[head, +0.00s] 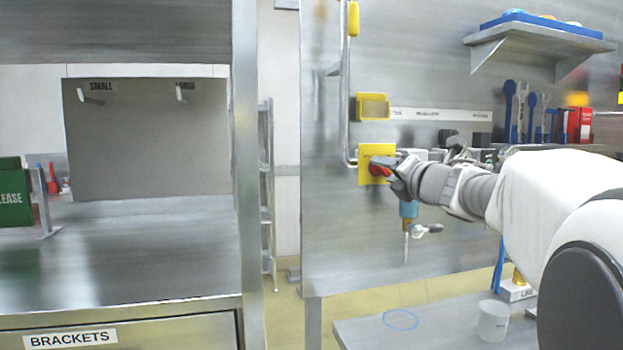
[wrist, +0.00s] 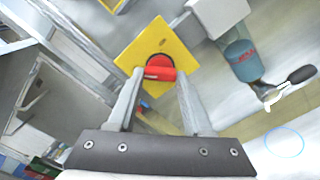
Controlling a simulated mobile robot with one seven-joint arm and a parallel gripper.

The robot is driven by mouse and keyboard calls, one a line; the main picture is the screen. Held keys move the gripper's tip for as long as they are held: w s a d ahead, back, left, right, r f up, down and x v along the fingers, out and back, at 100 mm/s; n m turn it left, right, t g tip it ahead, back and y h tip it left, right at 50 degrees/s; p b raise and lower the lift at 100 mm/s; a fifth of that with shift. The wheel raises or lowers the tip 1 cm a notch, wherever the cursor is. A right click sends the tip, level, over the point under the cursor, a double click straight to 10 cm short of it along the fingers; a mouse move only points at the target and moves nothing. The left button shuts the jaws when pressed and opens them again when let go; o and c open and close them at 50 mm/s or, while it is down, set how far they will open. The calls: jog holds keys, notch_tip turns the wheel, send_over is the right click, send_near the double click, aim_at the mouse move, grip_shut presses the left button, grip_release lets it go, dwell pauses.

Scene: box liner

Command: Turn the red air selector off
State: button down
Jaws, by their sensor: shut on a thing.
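The red air selector (wrist: 160,70) is a red knob on a square yellow plate (wrist: 128,55), fixed to the upright metal panel. In the head view the red selector (head: 381,168) shows partly, with my gripper (head: 390,172) in front of it from the right. In the wrist view my gripper (wrist: 160,85) has its two fingers on either side of the selector's handle, shut on it. The handle lies about crosswise between the fingers. Part of the knob is hidden by my gripper in the head view.
A blue filter bowl (wrist: 240,60) hangs close to the right of the selector. A metal pipe (head: 346,90) runs down left of the plate. A yellow box (head: 373,106) sits above. Below are a white cup (head: 493,320) and a bench (head: 440,338) with a blue ring.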

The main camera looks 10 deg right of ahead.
jog(key=shift+n, duration=0.3)
dwell(0.4)
jog(key=shift+c, duration=1.5)
grip_release()
jog(key=shift+s, duration=0.1)
